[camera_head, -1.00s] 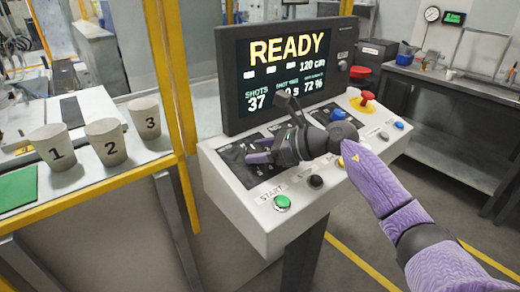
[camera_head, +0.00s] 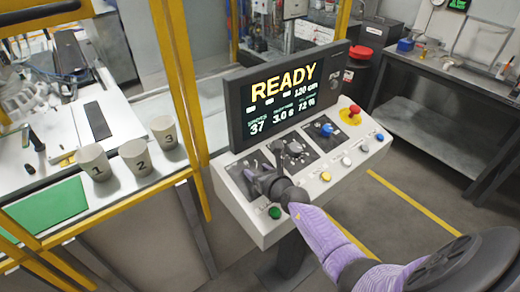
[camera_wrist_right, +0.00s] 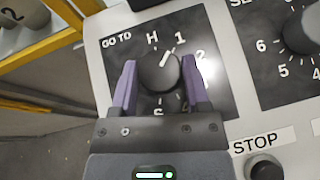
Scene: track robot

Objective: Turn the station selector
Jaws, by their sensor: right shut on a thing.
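The station selector is a dark round knob (camera_wrist_right: 158,76) on a black plate marked GO TO, with H, 1 and 2 readable around it. Its white pointer line aims up and right, close to the 1. My right gripper (camera_wrist_right: 160,66) has its purple fingers on the left and right sides of the knob, shut on it. In the head view my right gripper (camera_head: 256,178) is at the left plate of the console (camera_head: 238,205) and hides most of the knob. My left gripper is not in view.
A second dial (camera_wrist_right: 308,30) is right of the selector; a STOP button (camera_wrist_right: 265,169) is below. The console also has a green button (camera_head: 275,212), a blue knob (camera_head: 326,130) and a red button (camera_head: 354,110). The READY screen (camera_head: 285,95) stands behind. Numbered cups (camera_head: 134,158) stand left.

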